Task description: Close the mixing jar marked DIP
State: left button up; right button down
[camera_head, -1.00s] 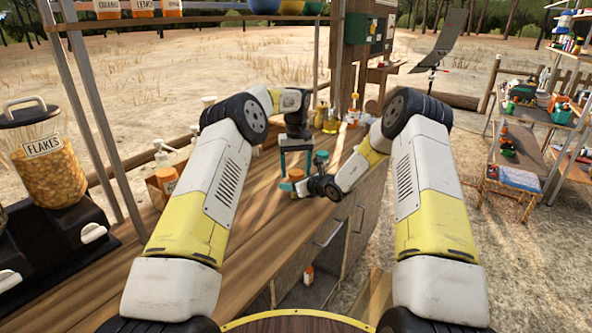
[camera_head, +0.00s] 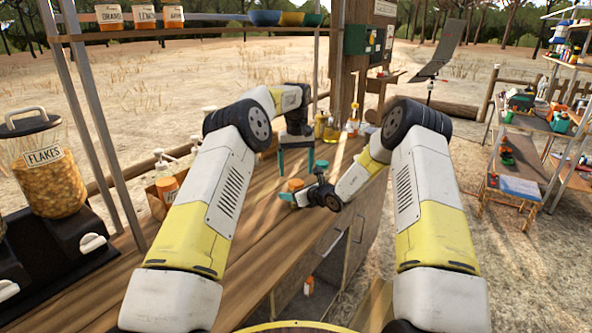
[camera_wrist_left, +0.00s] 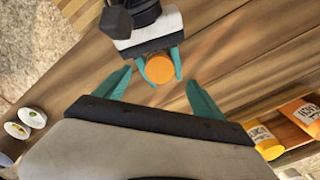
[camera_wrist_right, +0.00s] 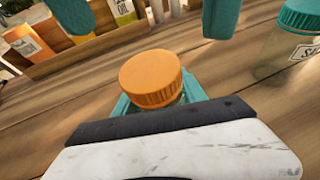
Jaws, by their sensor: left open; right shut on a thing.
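A jar with an orange lid (camera_head: 296,184) stands on the wooden counter; the lid also shows in the right wrist view (camera_wrist_right: 152,78). The lid sits on top; I cannot tell how tightly. No label on this jar is visible, so DIP cannot be read. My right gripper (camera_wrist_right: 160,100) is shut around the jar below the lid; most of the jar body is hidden. My left gripper (camera_wrist_left: 158,80) is open and empty above the jar, fingers pointing down on either side of the lid as seen from above, apart from it.
A teal-lidded jar (camera_wrist_right: 302,18) with a partly visible label stands close by on the counter. A wooden box with bottles (camera_wrist_right: 62,60) is at the counter's back edge. Glass bottles (camera_head: 330,128) stand farther along. The flakes dispenser (camera_head: 42,165) is at the left.

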pick_arm(q)
jog(key=shift+o, duration=0.8)
notch_tip(320, 180, up, 7)
jog(key=shift+r, duration=0.2)
pick_arm(e)
jog(key=c, duration=0.6)
grip_release()
jog(key=shift+d, duration=0.1)
jog(key=v, duration=0.7)
jog(key=shift+s+d+r, duration=0.15)
jog(key=shift+s+d, duration=0.05)
jog(key=shift+s, duration=0.05)
